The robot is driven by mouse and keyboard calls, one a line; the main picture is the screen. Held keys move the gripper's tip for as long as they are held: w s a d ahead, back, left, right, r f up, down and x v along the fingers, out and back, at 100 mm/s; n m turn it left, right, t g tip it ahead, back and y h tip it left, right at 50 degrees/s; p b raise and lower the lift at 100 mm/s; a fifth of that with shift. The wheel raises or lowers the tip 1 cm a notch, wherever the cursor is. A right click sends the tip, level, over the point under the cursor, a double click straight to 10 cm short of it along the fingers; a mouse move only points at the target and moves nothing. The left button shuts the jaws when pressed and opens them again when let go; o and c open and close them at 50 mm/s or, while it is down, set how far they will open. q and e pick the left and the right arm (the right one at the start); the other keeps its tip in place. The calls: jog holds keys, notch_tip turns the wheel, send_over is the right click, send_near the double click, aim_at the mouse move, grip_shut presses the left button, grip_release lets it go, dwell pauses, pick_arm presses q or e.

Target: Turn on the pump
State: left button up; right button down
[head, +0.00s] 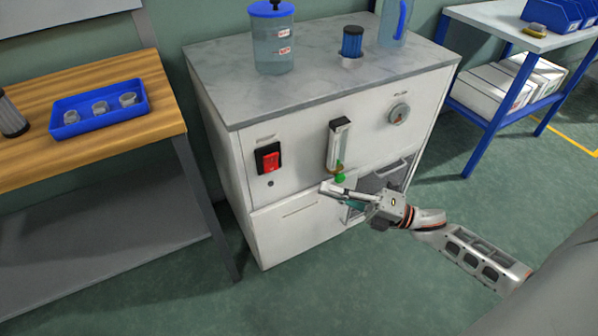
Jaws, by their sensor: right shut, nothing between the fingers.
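A white cabinet (290,217) with a grey marble-like top stands in the middle of the head view. A red rocker switch (270,159) in a black frame is on the left of its front panel. A flow meter tube (338,143) with a green knob (340,179) is to the right of the switch. A round dial (399,113) is further right. My right gripper (328,187) is shut and empty, in front of the cabinet just below the green knob and to the right of the red switch. It points left. My left gripper is not in view.
A wooden table (95,88) with a blue tray (68,131) holding small cups stands left. A blue-lidded container (273,45) and a blue cylinder (352,41) stand on the cabinet. An open compartment (390,178) is right of my gripper. A blue-framed shelf (489,125) stands right.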

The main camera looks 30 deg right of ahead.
send_near(267, 160)
jog(key=a, duration=0.3)
jog(key=w, duration=0.2)
jog(key=w+a+r, duration=0.1)
jog(key=shift+w+r, duration=0.1)
jog(key=shift+w, duration=0.25)
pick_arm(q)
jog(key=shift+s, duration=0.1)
